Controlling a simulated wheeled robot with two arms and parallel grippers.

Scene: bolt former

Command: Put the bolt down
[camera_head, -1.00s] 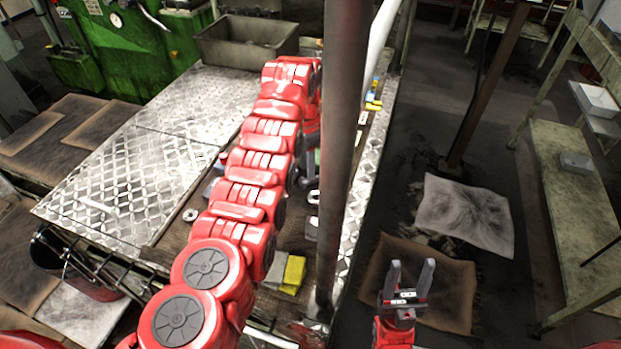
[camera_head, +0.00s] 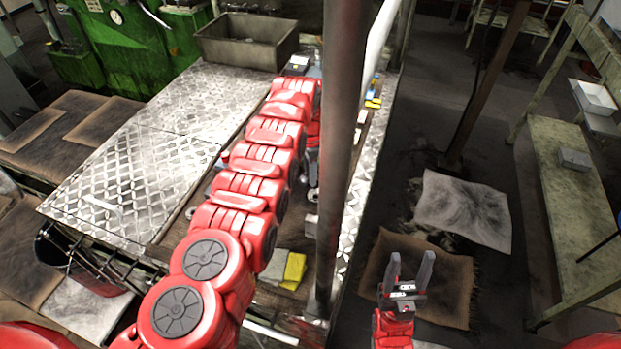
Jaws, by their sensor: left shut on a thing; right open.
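My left arm reaches up the picture over the work table, and its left gripper (camera_head: 304,62) is at the far end of the arm, near the metal basin. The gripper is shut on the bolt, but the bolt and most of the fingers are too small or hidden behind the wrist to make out. My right gripper (camera_head: 411,258) is open and empty, fingers upward, over the brown mat on the floor.
A worn table with tread plate (camera_head: 130,185) lies under my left arm. A grey metal basin (camera_head: 245,45) stands at its far end. A vertical post (camera_head: 340,150) rises just right of the arm. Yellow and grey pads (camera_head: 294,270) lie near the front. A shelf (camera_head: 575,200) is at right.

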